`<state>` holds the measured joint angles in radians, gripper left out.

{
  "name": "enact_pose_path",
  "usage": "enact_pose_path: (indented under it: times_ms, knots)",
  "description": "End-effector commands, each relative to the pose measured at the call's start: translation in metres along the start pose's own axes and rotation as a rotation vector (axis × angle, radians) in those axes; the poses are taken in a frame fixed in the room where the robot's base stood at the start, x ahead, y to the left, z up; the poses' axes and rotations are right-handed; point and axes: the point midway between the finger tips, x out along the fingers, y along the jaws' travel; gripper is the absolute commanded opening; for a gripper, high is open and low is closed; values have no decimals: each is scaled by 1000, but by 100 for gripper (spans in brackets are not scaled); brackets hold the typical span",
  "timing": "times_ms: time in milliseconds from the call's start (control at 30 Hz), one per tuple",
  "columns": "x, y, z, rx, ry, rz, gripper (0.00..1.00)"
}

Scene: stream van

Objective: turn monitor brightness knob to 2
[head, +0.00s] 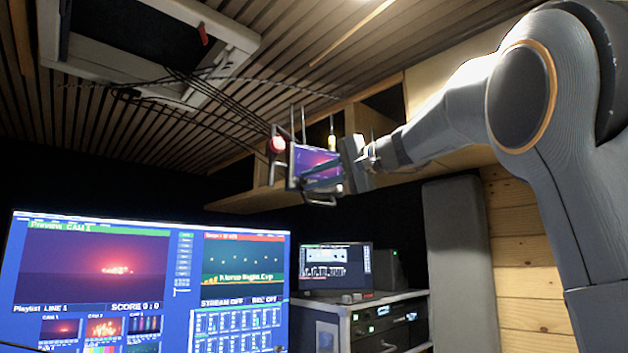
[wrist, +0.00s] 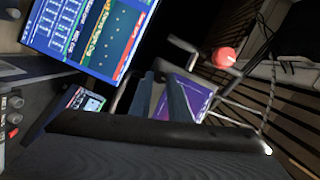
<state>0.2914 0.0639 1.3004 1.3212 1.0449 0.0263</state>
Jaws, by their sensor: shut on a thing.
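A small monitor (head: 308,160) with a purple-red screen hangs on a frame below the ceiling, at the middle of the head view. Its purple screen (wrist: 190,97) also shows behind my fingers in the wrist view. My gripper (head: 322,184) is at the lower front of this monitor, reaching in from the right. In the wrist view my gripper (wrist: 161,82) has its two fingers a little apart, at the monitor's edge, shut on what appears to be the brightness knob. The fingers hide the knob, and its setting cannot be read.
A red round lamp (head: 277,145) sits just left of the small monitor. Cables and a ceiling hatch (head: 150,45) are above. A large screen (head: 150,275) fills the lower left.

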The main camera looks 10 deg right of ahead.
Motion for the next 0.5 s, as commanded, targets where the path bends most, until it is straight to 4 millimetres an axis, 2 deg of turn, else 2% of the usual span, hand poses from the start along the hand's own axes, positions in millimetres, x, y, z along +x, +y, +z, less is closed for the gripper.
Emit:
enact_pose_path:
  times_ms: [133, 167, 267, 500]
  knots:
    - [0, 0, 0, 0, 0, 1, 0]
    - [0, 0, 0, 0, 0, 1, 18]
    - [0, 0, 0, -1, 0, 1, 35]
    - [0, 0, 0, -1, 0, 1, 35]
